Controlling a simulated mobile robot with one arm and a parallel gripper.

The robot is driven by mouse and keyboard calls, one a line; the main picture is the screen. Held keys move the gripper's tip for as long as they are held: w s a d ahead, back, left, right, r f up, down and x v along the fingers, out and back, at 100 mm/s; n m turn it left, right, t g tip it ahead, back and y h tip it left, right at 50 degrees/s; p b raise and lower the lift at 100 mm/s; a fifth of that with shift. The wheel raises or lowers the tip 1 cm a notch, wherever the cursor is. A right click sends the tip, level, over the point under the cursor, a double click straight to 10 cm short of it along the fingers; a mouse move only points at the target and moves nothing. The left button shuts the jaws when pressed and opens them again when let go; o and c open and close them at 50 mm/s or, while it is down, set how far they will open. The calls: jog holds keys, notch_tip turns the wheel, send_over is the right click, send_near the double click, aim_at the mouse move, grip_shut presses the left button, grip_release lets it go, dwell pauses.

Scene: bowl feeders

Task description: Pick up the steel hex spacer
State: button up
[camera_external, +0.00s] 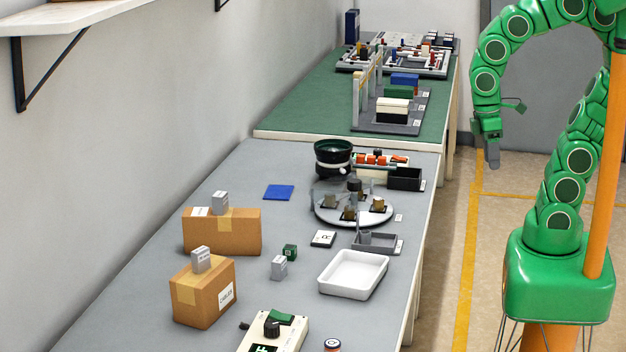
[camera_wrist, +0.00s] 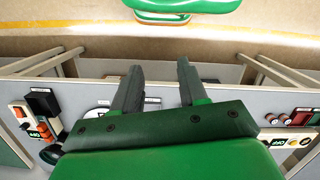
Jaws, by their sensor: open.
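I cannot single out the steel hex spacer with certainty. A small grey upright piece (camera_external: 365,237) stands in or at the shallow grey tray (camera_external: 382,243), too small to tell its shape. The round grey dial plate (camera_external: 335,213) carries several brownish and grey pieces. My gripper (camera_external: 492,155) hangs over the floor to the right of the benches, well apart from these. In the wrist view my gripper (camera_wrist: 159,68) has its two dark fingers spread with nothing between them. The fingers hide part of the bench there.
A black bowl feeder (camera_external: 334,156) and black bin (camera_external: 405,179) stand behind the dial plate. A white tray (camera_external: 353,285) is in front. Two cardboard boxes (camera_external: 240,235) (camera_external: 190,305) stand at left. A control box (camera_external: 270,340) is at the near edge. Bare bench lies around the blue mat (camera_external: 279,192).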

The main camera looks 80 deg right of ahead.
jog(key=w+f+n, duration=0.2)
jog(key=w+n, duration=0.7)
jog(key=n, duration=0.2)
jog(key=n+t, duration=0.2)
jog(key=n, duration=2)
send_over(365, 232)
jog(key=s, duration=0.1)
notch_tip(365, 232, down, 15)
jog(key=shift+s+d+f, duration=0.1)
jog(key=shift+d, duration=0.05)
jog(key=shift+w+d+f, duration=0.1)
jog(key=shift+w+f, duration=0.1)
jog(key=shift+f, duration=1.3)
jog(key=shift+w+f, duration=0.2)
jog(key=shift+f, duration=0.65)
jog(key=shift+w+f, duration=0.15)
jog(key=shift+f, duration=1.65)
grip_shut()
